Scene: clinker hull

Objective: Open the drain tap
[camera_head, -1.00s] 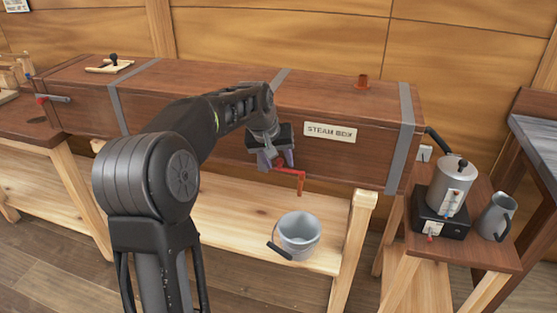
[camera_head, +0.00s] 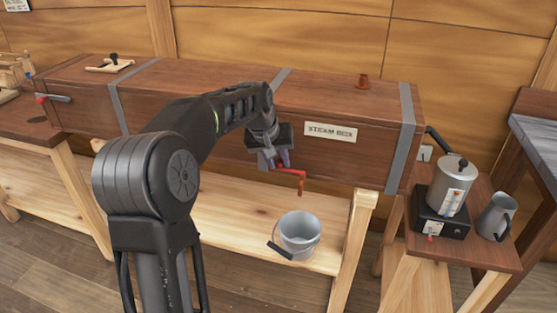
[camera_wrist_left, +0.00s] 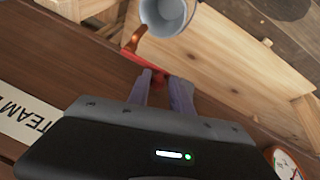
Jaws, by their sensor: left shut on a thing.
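The drain tap (camera_head: 301,184) is on the front underside of the brown steam box (camera_head: 200,95). It has a copper-coloured spout pointing down and a red lever (camera_head: 291,171). My left gripper (camera_head: 280,166) is at the tap, its fingers shut on the red lever. In the left wrist view the fingertips (camera_wrist_left: 162,78) meet at the red lever (camera_wrist_left: 146,62), with the copper spout (camera_wrist_left: 134,38) just beyond. The fingers partly hide the tap's body. A grey bucket (camera_head: 299,235) stands on the shelf below the tap. My right gripper is not in view.
A kettle (camera_head: 452,186) stands on a burner on the small stand at right, with a grey jug (camera_head: 496,216) beside it. The stand's hose runs toward the box's right end. The shelf (camera_head: 225,215) is clear around the bucket.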

